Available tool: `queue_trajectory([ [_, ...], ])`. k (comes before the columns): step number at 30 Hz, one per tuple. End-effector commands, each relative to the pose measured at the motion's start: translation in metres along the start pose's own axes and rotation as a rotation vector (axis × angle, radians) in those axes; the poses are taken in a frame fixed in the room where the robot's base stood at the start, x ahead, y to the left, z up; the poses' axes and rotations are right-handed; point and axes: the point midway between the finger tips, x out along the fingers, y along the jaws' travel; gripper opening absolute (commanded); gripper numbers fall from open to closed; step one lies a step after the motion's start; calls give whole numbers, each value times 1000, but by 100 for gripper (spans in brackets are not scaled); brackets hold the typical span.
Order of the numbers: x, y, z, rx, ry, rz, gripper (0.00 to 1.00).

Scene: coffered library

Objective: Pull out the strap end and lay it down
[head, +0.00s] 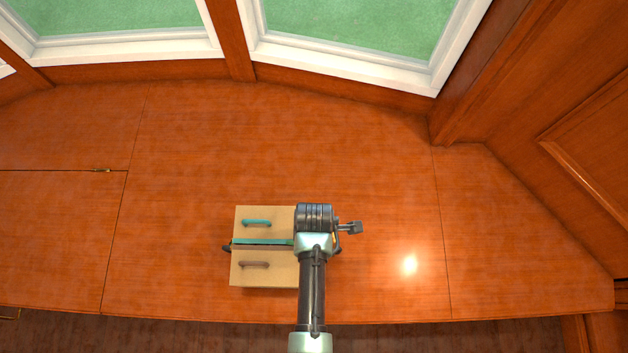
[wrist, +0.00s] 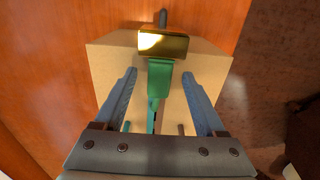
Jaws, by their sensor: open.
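A tan box (head: 250,273) stands on the wooden surface, with a teal strap (head: 265,242) running across its middle. In the wrist view, the green strap (wrist: 158,85) comes from a gold buckle (wrist: 163,44) on the box (wrist: 110,59). My gripper (wrist: 160,73) is open and empty, with one blue finger on each side of the strap. The fingertips are just short of the buckle. I cannot tell how far above the box they are. In the head view, my arm covers the box's right part and hides the fingers and most of the buckle.
The box has a teal handle (head: 257,223) and a brown handle (head: 254,264), either side of the strap. A dark part sticks out at its left end (head: 227,248). The wooden surface (head: 190,150) is clear around it. Windows and wood panels bound the back and right.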

Motion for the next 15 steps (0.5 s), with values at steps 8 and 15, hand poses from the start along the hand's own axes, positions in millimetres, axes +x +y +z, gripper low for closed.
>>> queue_trajectory([
  [8, 0, 0, 0, 0, 0, 1, 65],
  [15, 0, 0, 0, 0, 0, 1, 22],
])
